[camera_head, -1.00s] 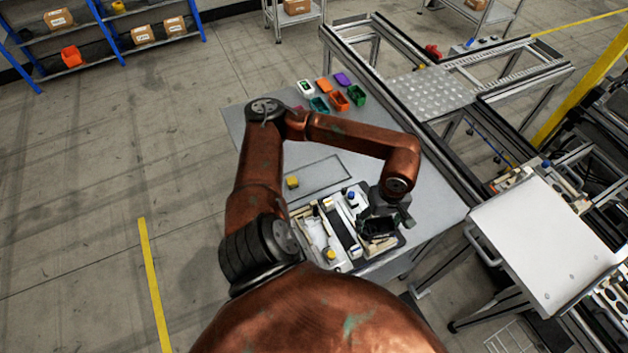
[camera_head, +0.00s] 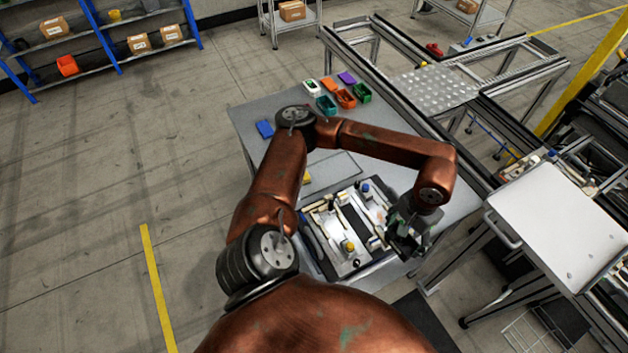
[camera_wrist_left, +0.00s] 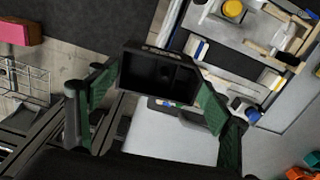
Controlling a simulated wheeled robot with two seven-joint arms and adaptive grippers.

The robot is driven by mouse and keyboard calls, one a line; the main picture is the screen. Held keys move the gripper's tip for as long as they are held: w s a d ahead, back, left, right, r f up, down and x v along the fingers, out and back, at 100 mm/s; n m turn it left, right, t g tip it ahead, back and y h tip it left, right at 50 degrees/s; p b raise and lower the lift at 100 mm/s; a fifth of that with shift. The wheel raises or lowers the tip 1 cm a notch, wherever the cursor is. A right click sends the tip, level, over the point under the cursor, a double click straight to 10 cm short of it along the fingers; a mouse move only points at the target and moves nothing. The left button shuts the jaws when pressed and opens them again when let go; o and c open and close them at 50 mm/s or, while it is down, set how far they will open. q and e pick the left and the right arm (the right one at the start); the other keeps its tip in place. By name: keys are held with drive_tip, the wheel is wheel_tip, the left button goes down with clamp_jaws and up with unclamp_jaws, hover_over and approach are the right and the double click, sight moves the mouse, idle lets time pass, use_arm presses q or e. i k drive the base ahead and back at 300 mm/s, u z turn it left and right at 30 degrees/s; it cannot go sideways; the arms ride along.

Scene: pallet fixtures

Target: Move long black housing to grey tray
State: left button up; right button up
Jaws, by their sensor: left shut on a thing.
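My left gripper (camera_head: 403,245) is shut on a black housing, an open box-like part. In the left wrist view the black housing (camera_wrist_left: 157,78) sits between the two green-padded fingers of the gripper (camera_wrist_left: 155,98), its open hollow facing the camera. In the head view the gripper is off the right edge of the pallet fixture (camera_head: 325,225), which lies on the grey table. A flat grey outlined rectangle (camera_head: 340,165) lies behind the fixture, partly hidden by my arm; I cannot tell if it is the grey tray. My right gripper is not in view.
Small coloured bins (camera_head: 345,98) stand at the table's far end, with a blue piece (camera_head: 265,129) left of them. A conveyor frame (camera_head: 400,110) runs along the right. A white-topped cart (camera_head: 555,240) stands at the right.

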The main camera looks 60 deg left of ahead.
sight(343, 166)
drive_tip(key=k, duration=0.2)
drive_tip(key=z, duration=2.6)
drive_tip(key=k, duration=1.7)
drive_tip(key=u, duration=1.8)
drive_tip(key=i, duration=0.5)
drive_tip(key=u, duration=0.05)
